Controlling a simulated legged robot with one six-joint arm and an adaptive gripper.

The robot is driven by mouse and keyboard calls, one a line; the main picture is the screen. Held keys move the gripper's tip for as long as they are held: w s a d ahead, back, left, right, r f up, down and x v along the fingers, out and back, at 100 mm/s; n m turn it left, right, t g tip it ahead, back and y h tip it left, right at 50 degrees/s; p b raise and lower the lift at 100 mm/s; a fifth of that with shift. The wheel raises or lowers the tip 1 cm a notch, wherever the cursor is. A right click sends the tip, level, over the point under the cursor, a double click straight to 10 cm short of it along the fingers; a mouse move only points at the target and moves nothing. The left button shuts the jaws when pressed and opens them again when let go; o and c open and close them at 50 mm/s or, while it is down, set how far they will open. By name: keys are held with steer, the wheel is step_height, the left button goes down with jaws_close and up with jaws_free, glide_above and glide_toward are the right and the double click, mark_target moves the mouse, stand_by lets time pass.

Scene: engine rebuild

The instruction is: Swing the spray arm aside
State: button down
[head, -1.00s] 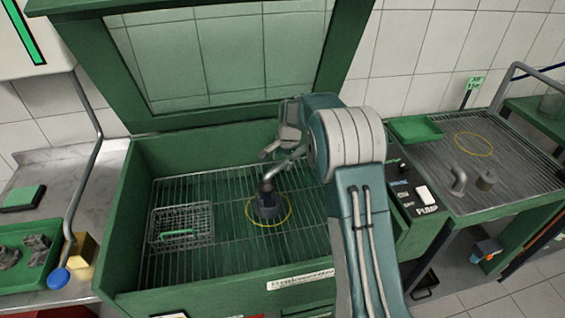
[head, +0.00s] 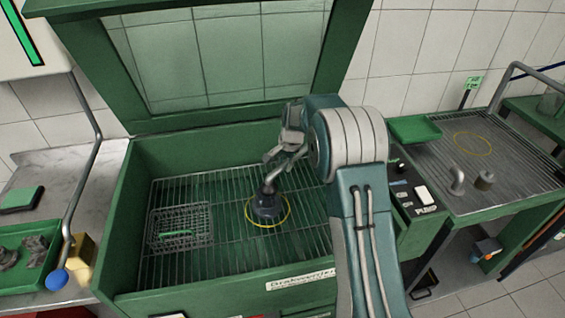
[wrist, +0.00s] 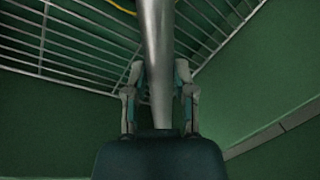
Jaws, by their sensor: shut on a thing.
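The spray arm is a bent grey metal tube (head: 284,168) rising from a dark round base (head: 266,208) on the washer's wire grate. A yellow ring marks the grate around the base. My gripper (head: 274,154) is at the tube's upper end, over the back right part of the basin. In the wrist view, the tube (wrist: 158,45) runs between the two fingers of my gripper (wrist: 160,75), which is shut on it. The tube's far end is hidden behind my gripper and arm in the head view.
A wire basket (head: 180,225) sits on the grate's left side. The green washer walls (head: 130,210) enclose the basin, with the raised lid behind. A pump switch panel (head: 415,195) is at right.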

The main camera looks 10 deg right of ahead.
steer(key=s+d+n+g, duration=0.1)
steer(key=s+d+n, duration=0.3)
steer(key=d, duration=0.3)
steer(key=s+d+n+y, duration=0.1)
steer(key=s+d+n, duration=0.4)
steer(key=d, duration=0.3)
steer(key=shift+f+g, duration=0.2)
steer(key=shift+g, duration=0.2)
steer(key=shift+s+d, duration=0.1)
steer(key=shift+d, duration=0.05)
steer(key=shift+c, duration=2.2)
jaws_free()
steer(key=shift+r, duration=0.1)
